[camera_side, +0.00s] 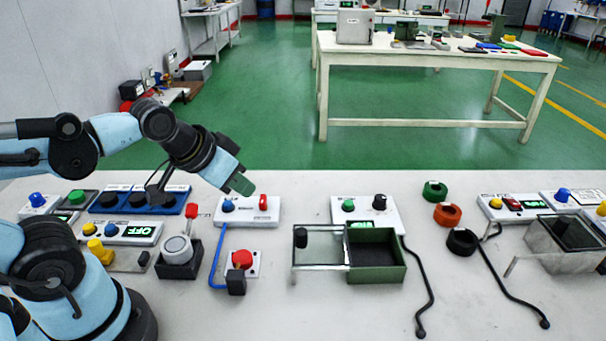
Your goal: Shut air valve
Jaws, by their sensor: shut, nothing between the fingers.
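My gripper (242,184) is at the end of the arm, angled down and to the right, with greenish fingertips. It is shut and empty. It shows above a white box (244,215) with a blue knob (228,206) and a red switch-like part (263,202). Left of that box, a red upright handle (191,211) stands by a grey round fitting (178,249) on a dark base. No label shows which part is the air valve, so I cannot tell it for sure. Contact between the gripper and the box is not visible.
A red button (242,259) on a white plate, with a blue tube (216,262), sits in front. A green open-topped box (377,268) with a clear lid stands right of it. Black cables (424,285) lie on the bench. Bare bench (300,198) lies between the white boxes.

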